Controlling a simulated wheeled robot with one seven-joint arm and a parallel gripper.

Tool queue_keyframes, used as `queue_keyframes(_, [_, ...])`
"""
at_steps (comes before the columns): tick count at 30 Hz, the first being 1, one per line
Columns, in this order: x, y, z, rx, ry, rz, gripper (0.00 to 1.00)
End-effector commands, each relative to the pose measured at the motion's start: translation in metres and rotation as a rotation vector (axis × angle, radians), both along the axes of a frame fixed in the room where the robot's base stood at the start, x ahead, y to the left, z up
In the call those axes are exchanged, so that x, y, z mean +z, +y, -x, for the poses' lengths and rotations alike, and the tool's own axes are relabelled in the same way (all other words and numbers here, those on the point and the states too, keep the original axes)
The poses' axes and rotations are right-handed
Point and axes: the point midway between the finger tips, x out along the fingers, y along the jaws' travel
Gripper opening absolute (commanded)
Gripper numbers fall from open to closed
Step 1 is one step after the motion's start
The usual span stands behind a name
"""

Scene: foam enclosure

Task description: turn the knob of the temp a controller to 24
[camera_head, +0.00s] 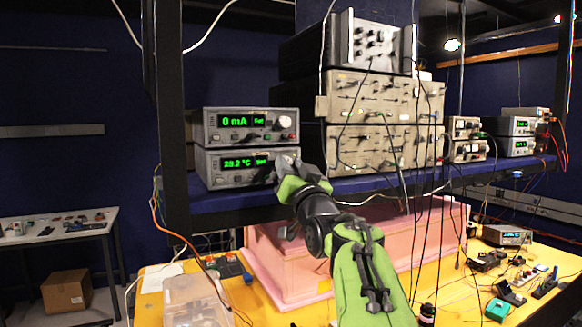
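Two controllers are stacked at the left end of the blue shelf (300,199). The upper controller (205,127) shows "0 mA" in green, with its pale round knob (285,122) in plain view. The lower controller (205,167) shows a temperature that reads about 23.2 °C; I take it for the temp controller. My gripper (287,163) is at the right end of the lower controller's front, over where its knob would be.
Grey rack instruments (385,95) with hanging cables stand just right of my gripper. A pink foam box (285,260) sits below the shelf on a yellow table (455,290). A black post (170,110) rises left of the controllers.

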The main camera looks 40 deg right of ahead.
Motion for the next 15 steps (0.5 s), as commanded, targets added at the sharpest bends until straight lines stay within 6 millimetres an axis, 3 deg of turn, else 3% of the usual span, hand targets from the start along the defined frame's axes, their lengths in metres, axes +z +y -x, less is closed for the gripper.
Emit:
queue_keyframes(1, [-0.0001, 0.0000, 0.0001, 0.000, 0.000, 0.000, 0.26])
queue_keyframes(6, [-0.0003, -0.0003, 0.0002, -0.001, 0.000, 0.000, 0.00])
queue_keyframes(15, [-0.0020, -0.0014, 0.0005, -0.003, 0.009, 0.029, 0.00])
